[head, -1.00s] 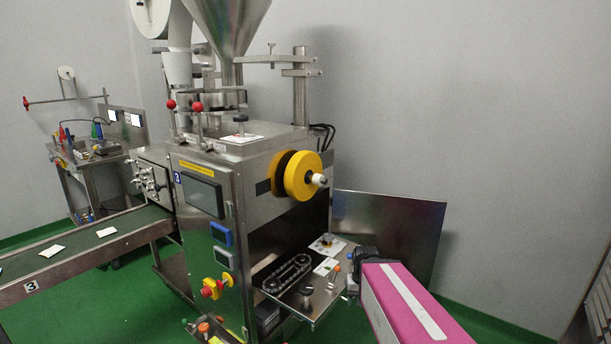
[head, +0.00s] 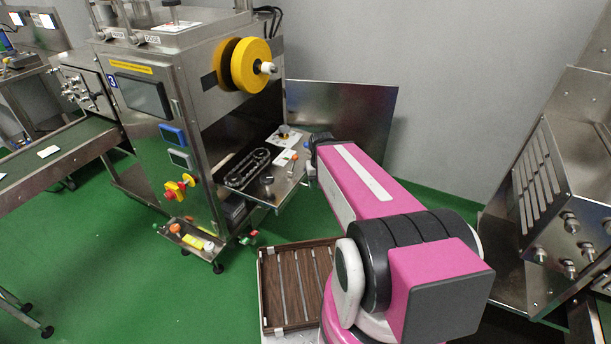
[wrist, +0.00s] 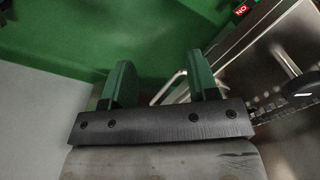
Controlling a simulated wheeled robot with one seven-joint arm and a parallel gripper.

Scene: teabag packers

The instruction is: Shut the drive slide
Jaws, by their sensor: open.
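The drive slide (head: 287,183) is a metal tray sticking out of the machine's right side in the head view. It carries a chain drive (head: 247,168) and small knobs. My gripper (head: 311,168) is at the slide's outer right end; its fingers are too small there to make out. In the wrist view my gripper (wrist: 162,78) is open, with two green fingers apart. A bent silver bar (wrist: 170,86), which looks like a handle, shows between the fingers. I cannot tell whether they touch it. The slide's metal (wrist: 272,50) and part of its chain (wrist: 265,106) lie to the right.
The packing machine (head: 150,150) stands left of the slide, with a yellow reel (head: 250,65) above. A metal panel (head: 345,110) stands behind. A brown slatted tray (head: 290,290) is below my arm. A steel unit (head: 560,200) stands at right.

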